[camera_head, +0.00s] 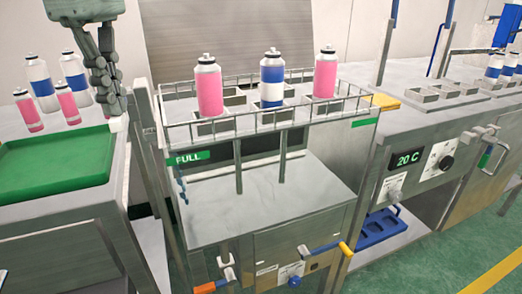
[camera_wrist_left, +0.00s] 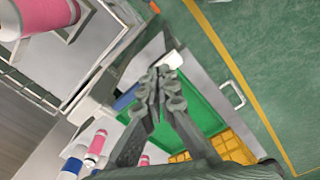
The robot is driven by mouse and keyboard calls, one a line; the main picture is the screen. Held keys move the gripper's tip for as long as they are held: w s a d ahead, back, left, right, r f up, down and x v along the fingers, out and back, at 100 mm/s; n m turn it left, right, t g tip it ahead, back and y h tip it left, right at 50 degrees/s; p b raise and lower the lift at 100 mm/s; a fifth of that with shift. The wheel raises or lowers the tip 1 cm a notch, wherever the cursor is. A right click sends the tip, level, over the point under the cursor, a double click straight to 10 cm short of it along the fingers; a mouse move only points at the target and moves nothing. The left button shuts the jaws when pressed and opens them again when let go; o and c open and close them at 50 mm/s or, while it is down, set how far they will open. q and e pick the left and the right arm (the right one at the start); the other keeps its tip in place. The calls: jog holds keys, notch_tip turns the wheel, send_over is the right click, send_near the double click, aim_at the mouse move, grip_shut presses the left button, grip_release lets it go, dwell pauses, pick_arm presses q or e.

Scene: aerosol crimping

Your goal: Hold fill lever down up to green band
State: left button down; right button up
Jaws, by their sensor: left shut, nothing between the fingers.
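My left gripper (camera_head: 117,112) is shut and empty, pointing down at the left side of the filling station. In the left wrist view its fingertips (camera_wrist_left: 162,80) are together above the floor and green tray. The station carries a green FULL band (camera_head: 190,158) beside a dark gauge window (camera_head: 262,147). On its front are a blue lever with a yellow grip (camera_head: 345,248) and an orange-ended handle (camera_head: 205,287); I cannot tell which is the fill lever. My gripper is apart from both. My right gripper is not in view.
Pink and blue-white cans (camera_head: 325,75) stand in the railed rack (camera_head: 245,123). A green tray (camera_head: 60,165) and several cans (camera_head: 72,75) are on the left bench. A 20 C display (camera_head: 407,159) is at right. The station's lower grey top (camera_head: 260,200) is clear.

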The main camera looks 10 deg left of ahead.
pick_arm(q)
jog(key=shift+f+b, duration=0.8)
jog(key=shift+f, duration=0.75)
jog(key=shift+r, duration=0.1)
dwell(6.3)
